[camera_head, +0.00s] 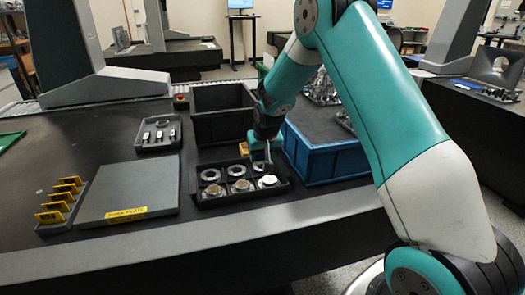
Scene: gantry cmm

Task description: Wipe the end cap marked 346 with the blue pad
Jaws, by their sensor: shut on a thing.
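A black tray (207,202) near the table's front edge holds several round metal parts in two rows. Some are silver rings, such as the one at the back left (210,174); the front middle part (241,186) looks brownish. No marking on them is readable, so I cannot tell which is the end cap 346. My gripper (267,156) points down over the tray's back right part, close above the right-hand parts. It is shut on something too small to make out. I cannot pick out the blue pad. A small yellow piece (244,148) shows just left of the gripper.
A blue bin (325,165) stands close right of the tray, and a black bin (222,128) behind it. A grey plate labelled "work plate" (125,190), a rack of yellow tags (60,202) and a small tray (158,133) lie left. Dark table between is bare.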

